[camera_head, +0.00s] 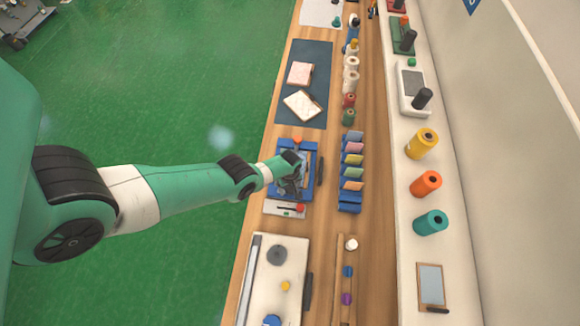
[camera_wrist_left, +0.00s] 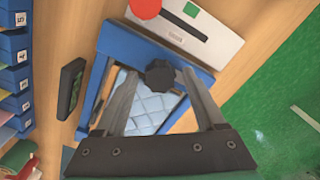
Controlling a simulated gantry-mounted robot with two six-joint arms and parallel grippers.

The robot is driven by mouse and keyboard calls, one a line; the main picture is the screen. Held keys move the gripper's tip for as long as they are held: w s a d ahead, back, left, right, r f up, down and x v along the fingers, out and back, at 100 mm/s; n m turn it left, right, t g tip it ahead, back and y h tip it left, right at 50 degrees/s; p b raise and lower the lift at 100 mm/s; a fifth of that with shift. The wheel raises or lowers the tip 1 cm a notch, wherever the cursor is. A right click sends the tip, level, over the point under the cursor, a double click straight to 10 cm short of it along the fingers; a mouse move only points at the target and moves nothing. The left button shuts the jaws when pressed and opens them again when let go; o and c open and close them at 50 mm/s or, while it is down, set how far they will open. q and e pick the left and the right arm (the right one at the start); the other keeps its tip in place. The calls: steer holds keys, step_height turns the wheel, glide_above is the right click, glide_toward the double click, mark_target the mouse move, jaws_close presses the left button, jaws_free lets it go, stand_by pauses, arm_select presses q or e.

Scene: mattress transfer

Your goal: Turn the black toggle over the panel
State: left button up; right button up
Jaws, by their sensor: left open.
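The black toggle (camera_wrist_left: 160,75) is a lobed knob over a light blue quilted panel (camera_wrist_left: 150,106), in a blue frame (camera_wrist_left: 140,45), as the left wrist view shows. The blue frame (camera_head: 309,149) also shows in the head view, partly hidden by my arm. My left gripper (camera_wrist_left: 158,80) is open, with its two grey fingers on either side of the toggle. I cannot tell whether they touch it. In the head view my left gripper (camera_head: 292,184) is above the frame, and the toggle cannot be made out there. My right gripper is not in view.
A white control box (camera_head: 284,208) with a red button stands beside the frame. A blue rack (camera_head: 350,196) of coloured pads is farther right. Colored spools (camera_head: 427,184) stand on the white shelf.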

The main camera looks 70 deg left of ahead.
arm_select(q)
jaws_close()
steer(key=shift+m, duration=0.4)
steer(key=m, duration=0.3)
steer(key=shift+m, duration=0.3)
steer(key=m, duration=0.4)
steer(key=shift+m, duration=0.3)
steer(key=m, duration=0.4)
steer(key=shift+m, duration=2.5)
